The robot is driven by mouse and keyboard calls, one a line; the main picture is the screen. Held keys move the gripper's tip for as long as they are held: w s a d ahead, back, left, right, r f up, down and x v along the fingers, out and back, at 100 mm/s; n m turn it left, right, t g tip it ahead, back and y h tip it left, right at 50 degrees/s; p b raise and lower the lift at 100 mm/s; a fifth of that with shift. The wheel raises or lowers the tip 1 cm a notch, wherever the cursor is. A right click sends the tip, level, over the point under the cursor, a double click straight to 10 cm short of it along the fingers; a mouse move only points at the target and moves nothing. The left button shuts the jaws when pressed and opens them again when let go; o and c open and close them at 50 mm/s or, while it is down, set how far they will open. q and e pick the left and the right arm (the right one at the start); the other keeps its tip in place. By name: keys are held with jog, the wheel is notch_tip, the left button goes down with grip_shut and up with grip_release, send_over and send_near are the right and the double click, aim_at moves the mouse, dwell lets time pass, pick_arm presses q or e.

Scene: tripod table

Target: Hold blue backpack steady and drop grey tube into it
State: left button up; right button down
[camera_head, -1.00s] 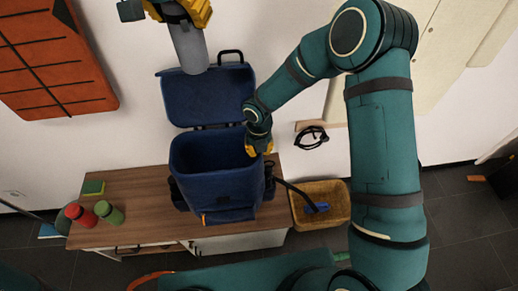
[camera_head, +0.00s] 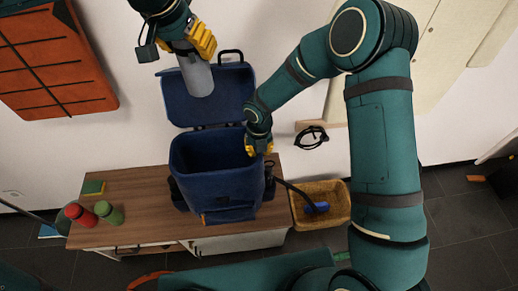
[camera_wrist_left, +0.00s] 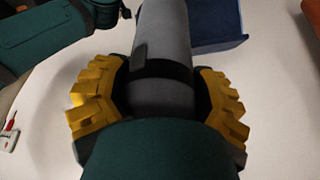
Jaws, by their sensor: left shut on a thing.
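The blue backpack (camera_head: 221,188) stands upright on the wooden table with its lid (camera_head: 192,98) flipped back and its top open. The grey tube (camera_head: 199,78) hangs above and in front of the open lid, its lower end pointing down. My left gripper (camera_head: 195,48) is shut on the tube. In the left wrist view the yellow fingers lie on both sides of the tube (camera_wrist_left: 164,50). My right gripper (camera_head: 258,146) is at the right rim of the backpack. Its fingertips are too small and partly hidden to tell whether they grip the rim.
A black cable loop (camera_head: 311,138) hangs on the wall.

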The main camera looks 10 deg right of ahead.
aim_at(192, 60)
pick_arm(q)
jog(key=shift+f, duration=1.5)
pick_arm(e)
jog(key=shift+s+f, duration=0.1)
pick_arm(q)
jog(key=o, duration=1.4)
jog(key=v, duration=1.2)
jog(key=shift+s, duration=0.1)
pick_arm(e)
jog(key=c, duration=1)
grip_release()
jog(key=shift+r, duration=0.2)
